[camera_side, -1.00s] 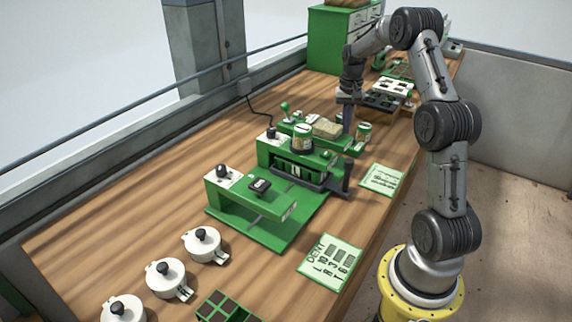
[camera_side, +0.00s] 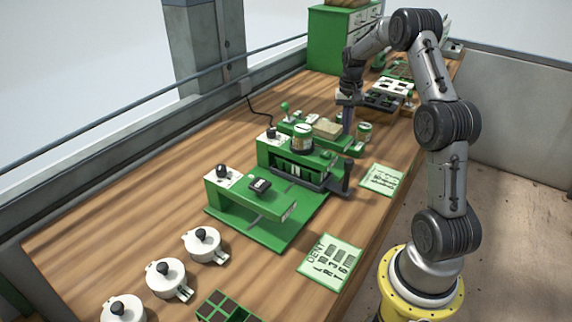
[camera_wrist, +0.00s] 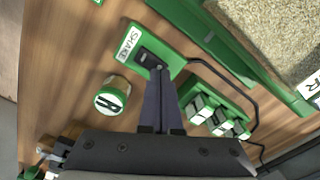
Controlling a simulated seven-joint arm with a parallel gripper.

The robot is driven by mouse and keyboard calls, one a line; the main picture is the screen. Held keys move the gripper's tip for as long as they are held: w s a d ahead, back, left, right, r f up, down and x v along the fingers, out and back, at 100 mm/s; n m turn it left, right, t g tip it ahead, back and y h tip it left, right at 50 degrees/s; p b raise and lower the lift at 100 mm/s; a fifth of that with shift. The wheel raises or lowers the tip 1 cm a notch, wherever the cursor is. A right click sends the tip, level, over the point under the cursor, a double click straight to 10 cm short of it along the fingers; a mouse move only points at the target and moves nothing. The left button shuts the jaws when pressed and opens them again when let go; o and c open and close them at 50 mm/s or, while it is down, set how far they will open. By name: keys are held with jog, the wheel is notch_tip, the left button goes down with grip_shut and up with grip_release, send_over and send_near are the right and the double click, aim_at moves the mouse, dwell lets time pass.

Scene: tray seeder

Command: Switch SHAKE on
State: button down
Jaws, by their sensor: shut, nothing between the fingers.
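The SHAKE switch is a black rocker (camera_wrist: 148,58) on a green plate with a white SHAKE label (camera_wrist: 129,42), in the upper middle of the wrist view. My gripper (camera_wrist: 160,73) is shut and empty, pointing at the switch. Its fingertips overlap the near right end of the rocker in the picture; I cannot tell whether they touch it. Which way the rocker is tipped is not clear. In the side view my gripper (camera_side: 347,128) points down beside the far green machine, and the switch cannot be made out behind it.
A jar with an R lid (camera_wrist: 112,98) stands left of the fingers. A green rack of small blocks (camera_wrist: 217,117) and a dark cable lie to the right. A tray of tan grains (camera_wrist: 268,35) is beyond. Green presses (camera_side: 250,198) stand nearer the side camera.

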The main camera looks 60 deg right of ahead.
jog(key=shift+f, duration=0.7)
dwell(0.3)
jog(key=shift+r, duration=3.6)
